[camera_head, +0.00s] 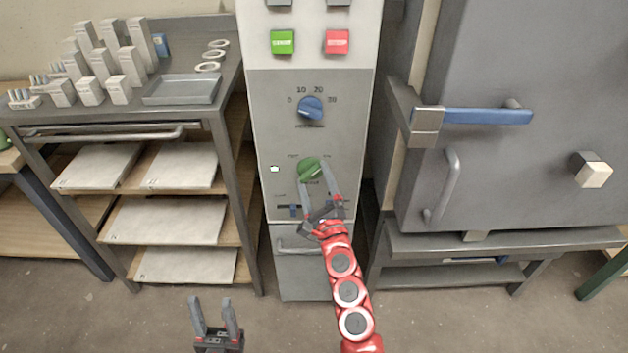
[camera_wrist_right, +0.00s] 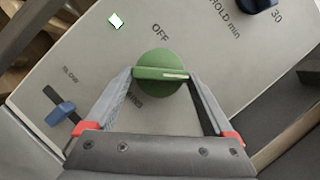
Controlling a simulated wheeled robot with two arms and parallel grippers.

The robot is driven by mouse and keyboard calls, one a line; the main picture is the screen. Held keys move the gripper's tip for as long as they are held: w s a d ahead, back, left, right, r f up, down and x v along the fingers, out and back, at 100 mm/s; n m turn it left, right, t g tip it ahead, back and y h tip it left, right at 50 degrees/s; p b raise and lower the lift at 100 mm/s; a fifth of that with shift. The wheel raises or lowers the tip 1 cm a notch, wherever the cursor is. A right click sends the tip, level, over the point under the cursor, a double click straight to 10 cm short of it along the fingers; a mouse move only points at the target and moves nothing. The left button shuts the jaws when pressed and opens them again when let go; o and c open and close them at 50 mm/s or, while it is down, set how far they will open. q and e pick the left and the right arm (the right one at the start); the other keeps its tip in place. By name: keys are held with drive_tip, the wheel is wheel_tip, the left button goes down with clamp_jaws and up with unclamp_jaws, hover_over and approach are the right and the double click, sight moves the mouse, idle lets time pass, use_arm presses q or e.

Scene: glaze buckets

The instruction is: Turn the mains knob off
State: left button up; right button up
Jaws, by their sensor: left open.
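The green mains knob (camera_head: 309,169) sits on the grey front of the control cabinet, below a blue dial. It also shows in the right wrist view (camera_wrist_right: 160,74), with OFF printed beside it. Its pale pointer line points to the right in the wrist view, away from the OFF mark. My right gripper (camera_wrist_right: 161,76) has one finger on each side of the knob, and both tips appear to touch it. In the head view the right gripper (camera_head: 315,180) reaches up to the knob from below. My left gripper (camera_head: 213,302) is open and empty at the bottom, away from the cabinet.
The blue dial (camera_head: 311,107), a green button (camera_head: 283,42) and a red button (camera_head: 337,42) are above the knob. A blue slider (camera_head: 293,210) is below it. A shelf rack (camera_head: 230,150) stands left, and a grey kiln (camera_head: 520,170) with a blue-handled latch right.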

drive_tip(key=c, duration=0.9)
drive_tip(key=shift+o, duration=0.2)
drive_tip(key=n+g+p, duration=0.1)
drive_tip(key=n+p, duration=0.1)
drive_tip(key=r+n+g+y+p, duration=0.1)
drive_tip(key=n+p, duration=0.1)
drive_tip(key=n, duration=0.1)
drive_tip(key=shift+d, duration=0.15)
drive_tip(key=n+g+p, duration=0.1)
drive_tip(key=n+p, duration=0.2)
drive_tip(key=p, duration=0.1)
drive_tip(key=n+g+h+p, duration=0.1)
drive_tip(key=n+p, duration=0.3)
drive_tip(key=p, duration=0.1)
drive_tip(key=r+n+g+h+p, duration=0.1)
drive_tip(key=n+g+p, duration=0.1)
drive_tip(key=p, duration=0.3)
drive_tip(key=shift+n, duration=0.9)
drive_tip(key=shift+n+p, duration=0.4)
drive_tip(key=shift+p, duration=0.1)
drive_tip(key=shift+a+f+h+p, duration=0.2)
drive_tip(key=shift+f+h+p, duration=0.05)
drive_tip(key=shift+h+p, duration=0.15)
drive_tip(key=shift+n, duration=0.3)
